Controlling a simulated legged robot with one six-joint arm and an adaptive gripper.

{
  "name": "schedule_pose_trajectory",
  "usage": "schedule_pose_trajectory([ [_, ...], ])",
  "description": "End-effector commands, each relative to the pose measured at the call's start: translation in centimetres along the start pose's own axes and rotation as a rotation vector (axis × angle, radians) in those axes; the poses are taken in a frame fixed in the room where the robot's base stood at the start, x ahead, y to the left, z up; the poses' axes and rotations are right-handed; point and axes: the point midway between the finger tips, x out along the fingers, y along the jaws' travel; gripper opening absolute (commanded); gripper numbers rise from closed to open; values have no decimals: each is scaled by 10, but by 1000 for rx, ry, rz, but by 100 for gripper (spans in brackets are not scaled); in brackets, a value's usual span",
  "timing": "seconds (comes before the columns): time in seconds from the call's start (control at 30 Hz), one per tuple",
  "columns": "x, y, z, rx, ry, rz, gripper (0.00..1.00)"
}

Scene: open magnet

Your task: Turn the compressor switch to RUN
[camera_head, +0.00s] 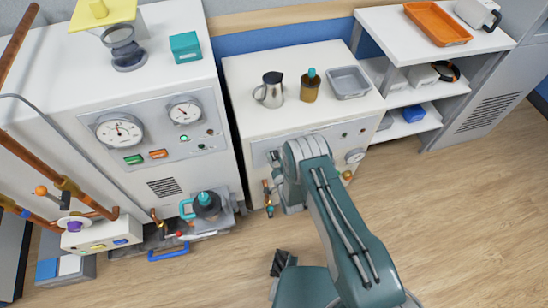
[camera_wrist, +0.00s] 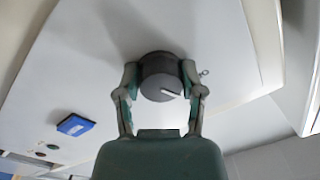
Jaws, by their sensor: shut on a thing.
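The compressor switch is a dark round knob (camera_wrist: 160,80) on a pale panel in the wrist view. A white pointer line on its face runs from near the middle toward the right and slightly downward. My gripper (camera_wrist: 160,70) has one finger on each side of the knob and is shut on it. In the head view my arm reaches to the front of the middle white cabinet (camera_head: 246,122). The arm hides the knob and my fingertips there. No RUN label can be read.
A metal jug (camera_head: 270,91), a brown bottle (camera_head: 310,88) and a grey tray (camera_head: 349,82) stand on the cabinet top. A gauge cabinet (camera_head: 150,180) is on the left, with pipes beside it. Shelves (camera_head: 412,96) stand at right. The wooden floor at right is clear.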

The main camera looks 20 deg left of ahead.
Motion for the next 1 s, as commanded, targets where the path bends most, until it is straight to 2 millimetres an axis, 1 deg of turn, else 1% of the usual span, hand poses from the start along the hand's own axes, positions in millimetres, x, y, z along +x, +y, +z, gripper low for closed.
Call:
schedule_pose_trajectory([
  [0.7, 1, 3, -2, 676, 39, 0, 4],
  [1.0, 1, 3, -2, 899, 48, -1, 4],
])
